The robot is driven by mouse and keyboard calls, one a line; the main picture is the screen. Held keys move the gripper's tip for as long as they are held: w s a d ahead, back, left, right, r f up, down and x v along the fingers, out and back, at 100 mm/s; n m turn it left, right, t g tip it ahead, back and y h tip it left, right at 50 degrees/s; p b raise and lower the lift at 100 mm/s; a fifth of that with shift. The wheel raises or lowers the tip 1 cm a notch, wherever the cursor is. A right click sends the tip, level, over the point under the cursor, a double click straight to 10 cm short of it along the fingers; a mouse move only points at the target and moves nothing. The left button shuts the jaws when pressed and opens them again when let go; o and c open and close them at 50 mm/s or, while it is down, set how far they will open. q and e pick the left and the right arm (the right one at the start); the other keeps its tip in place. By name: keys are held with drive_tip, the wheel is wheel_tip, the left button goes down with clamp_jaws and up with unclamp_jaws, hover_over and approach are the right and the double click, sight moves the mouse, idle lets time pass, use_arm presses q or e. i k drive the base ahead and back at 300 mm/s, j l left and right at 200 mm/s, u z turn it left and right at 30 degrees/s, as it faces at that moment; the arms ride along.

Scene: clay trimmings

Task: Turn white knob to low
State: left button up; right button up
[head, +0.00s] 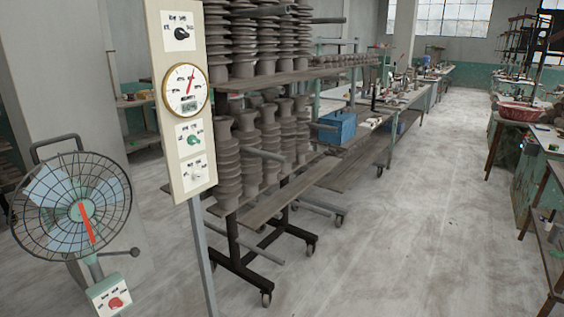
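The white knob (196,173) is the lowest control on a tall cream panel (161,60) standing on a grey post. Small labels sit around the knob, too small to read, so I cannot tell its setting. Above it on the same panel are a green knob (193,141), a round gauge (185,90) with a red needle and a brass rim, and a black knob (181,33) at the top. Neither of my grippers shows in the head view.
A caged fan (72,208) with a red knob (116,303) on its base box stands left of the panel. A wheeled rack (275,203) of grey ribbed clay pieces stands close behind. A blue box (337,127) is farther back. The floor (400,235) to the right is clear.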

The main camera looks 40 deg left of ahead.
sight(196, 174)
drive_tip(key=i+l+u, duration=0.1)
drive_tip(key=i+u, duration=0.35)
drive_tip(key=i+l+u, duration=0.85)
drive_tip(key=i, duration=0.15)
